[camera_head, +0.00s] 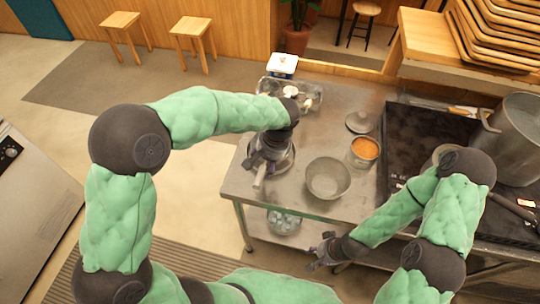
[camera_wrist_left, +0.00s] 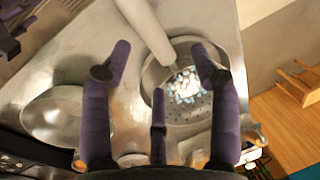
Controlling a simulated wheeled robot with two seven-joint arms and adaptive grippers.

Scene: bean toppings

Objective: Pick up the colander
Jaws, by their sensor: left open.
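The colander (camera_head: 285,165) is a round metal strainer near the left end of the metal table, partly hidden under my left gripper (camera_head: 262,170). In the left wrist view the colander (camera_wrist_left: 205,105) shows its holes and some small white and bluish bits in its middle. A pale thick handle (camera_wrist_left: 148,28) slants up from its rim. My left gripper (camera_wrist_left: 158,75) is open above the colander, with its fingers spread and nothing between them gripped. My right gripper (camera_head: 322,250) looks open and empty, low in front of the table's front edge.
A metal bowl (camera_head: 328,192) stands right of the colander. Beyond it are a container of orange food (camera_head: 364,148) and a lid (camera_head: 359,122). A clear tray (camera_head: 310,95) is behind. A large pot (camera_head: 518,140) stands right. A bowl (camera_head: 283,222) sits on the lower shelf.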

